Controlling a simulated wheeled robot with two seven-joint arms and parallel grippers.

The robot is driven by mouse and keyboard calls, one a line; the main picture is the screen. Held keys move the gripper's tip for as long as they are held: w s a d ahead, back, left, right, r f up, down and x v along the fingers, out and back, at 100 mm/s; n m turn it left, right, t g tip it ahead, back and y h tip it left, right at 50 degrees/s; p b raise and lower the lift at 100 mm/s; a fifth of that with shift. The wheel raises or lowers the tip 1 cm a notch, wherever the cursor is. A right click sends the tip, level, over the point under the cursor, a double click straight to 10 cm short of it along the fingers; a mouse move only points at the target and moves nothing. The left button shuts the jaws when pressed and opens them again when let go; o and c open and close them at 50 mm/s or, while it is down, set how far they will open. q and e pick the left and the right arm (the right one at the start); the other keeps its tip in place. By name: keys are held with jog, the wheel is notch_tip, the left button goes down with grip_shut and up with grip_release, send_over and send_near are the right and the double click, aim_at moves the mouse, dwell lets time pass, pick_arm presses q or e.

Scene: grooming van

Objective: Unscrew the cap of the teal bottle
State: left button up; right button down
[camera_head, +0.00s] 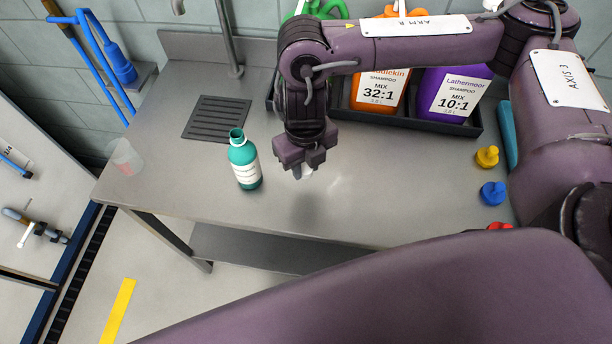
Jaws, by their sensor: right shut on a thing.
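The teal bottle (244,163) stands upright on the steel table, left of my right gripper. It has a white label, a pale ring at the neck and a dark, open-looking mouth with no cap on it. My right gripper (304,171) points down above the table, to the right of the bottle and apart from it. It is shut on a small white piece, the cap (307,174), mostly hidden by the fingers. My left gripper is not in view.
The steel table (400,190) is clear around the bottle. A clear cup (126,157) stands at its left edge. A drain grate (217,118) lies behind the bottle. Orange (378,90) and purple (455,95) shampoo jugs stand in a dark tray. Yellow (487,157) and blue (493,193) ducks sit right.

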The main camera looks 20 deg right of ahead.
aim_at(305, 186)
jog(key=shift+f, duration=0.45)
notch_tip(305, 186, down, 4)
jog(key=shift+p, duration=0.45)
jog(key=shift+f, duration=0.35)
